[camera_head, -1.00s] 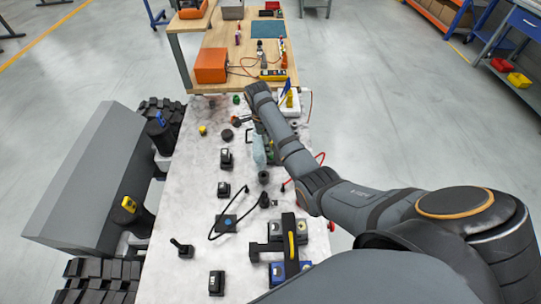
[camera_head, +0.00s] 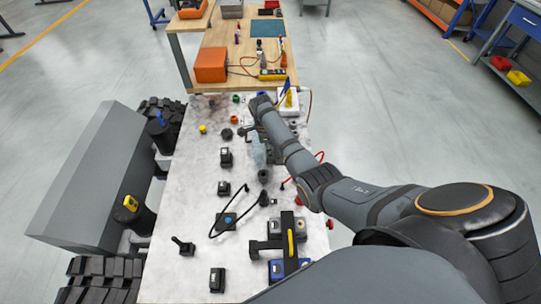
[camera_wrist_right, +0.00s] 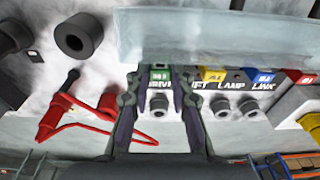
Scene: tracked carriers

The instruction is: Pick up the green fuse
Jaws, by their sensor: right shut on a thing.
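The green fuse (camera_wrist_right: 160,75) shows in the right wrist view, between the two fingers of my right gripper (camera_wrist_right: 160,88), above the word DRIVE on a pale labelled panel. The fingers are shut on it. In the head view my right gripper (camera_head: 245,132) is small and dark beside a clear pale cover (camera_head: 259,150), and the fuse cannot be made out there. My left gripper is not in view.
A red cable clip (camera_wrist_right: 60,115) lies to the left. Black parts cover the bench (camera_head: 190,215).

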